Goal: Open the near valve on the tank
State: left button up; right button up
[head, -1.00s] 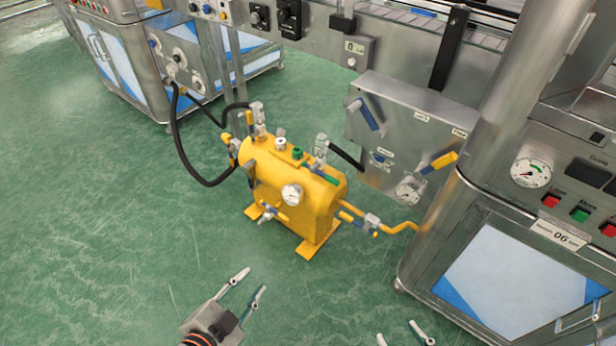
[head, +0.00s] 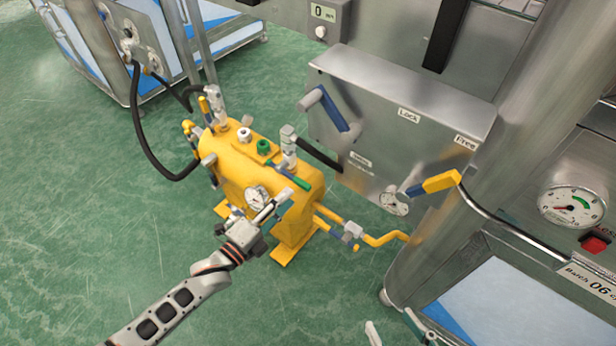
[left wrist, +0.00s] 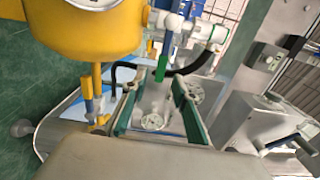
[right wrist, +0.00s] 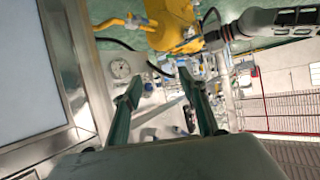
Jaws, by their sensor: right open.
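The yellow tank (head: 235,170) stands on the floor in the head view, with a round gauge (head: 257,197) on its front. A green lever (head: 290,179) lies along its top right edge. A blue-handled valve (head: 350,234) sits on the tank's yellow outlet pipe. My left gripper (head: 277,205) is in front of the tank and covers part of its lower front. In the left wrist view its fingers (left wrist: 155,88) are apart with nothing clearly held; the tank (left wrist: 95,30) is at upper left. My right gripper (head: 390,322) is open at the bottom edge, empty in the right wrist view (right wrist: 160,80).
A steel panel (head: 400,125) with blue and yellow levers stands behind the tank. A steel column and cabinet with a gauge (head: 572,207) fill the right. Black hoses (head: 148,150) run left of the tank. Green floor is clear at left.

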aim_at(300, 186)
pick_arm(q)
jog(key=shift+b+x, duration=0.9)
jog(key=shift+x, duration=2.8)
pick_arm(e)
jog(key=shift+s+a+f+m+y, duration=0.1)
jog(key=shift+s+a+m+y, duration=0.1)
jog(key=shift+a+m, duration=0.4)
jog(key=shift+s+a+m+y, duration=0.15)
jog(key=shift+a+m, duration=0.25)
jog(key=shift+a, duration=0.4)
pick_arm(q)
jog(key=shift+r, duration=0.1)
grip_shut()
pick_arm(e)
jog(key=shift+d+f, duration=0.1)
jog(key=shift+d, duration=0.1)
